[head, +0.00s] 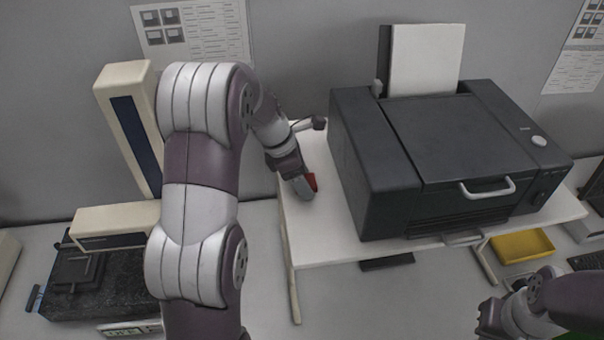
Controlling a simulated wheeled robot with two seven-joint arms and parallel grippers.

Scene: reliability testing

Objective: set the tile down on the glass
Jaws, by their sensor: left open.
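A small red piece (312,181), possibly the tile, shows at the left end of the white stand's top. My left gripper (304,188) is open and right at it, pointing down. The gripper hides part of the red piece, and I cannot tell whether they touch. No bare glass shows. The dark printer-scanner (440,140) stands on the same white stand with its lid down, and any glass under the lid is hidden. My right arm is at the lower right corner, and its gripper cannot be made out clearly.
The white stand (318,240) has a narrow free strip left of the printer-scanner. A light handle (487,188) is on its front. A yellow tray (522,246) is at the lower right. A beige column instrument (128,125) with a dark granite base stands at the left.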

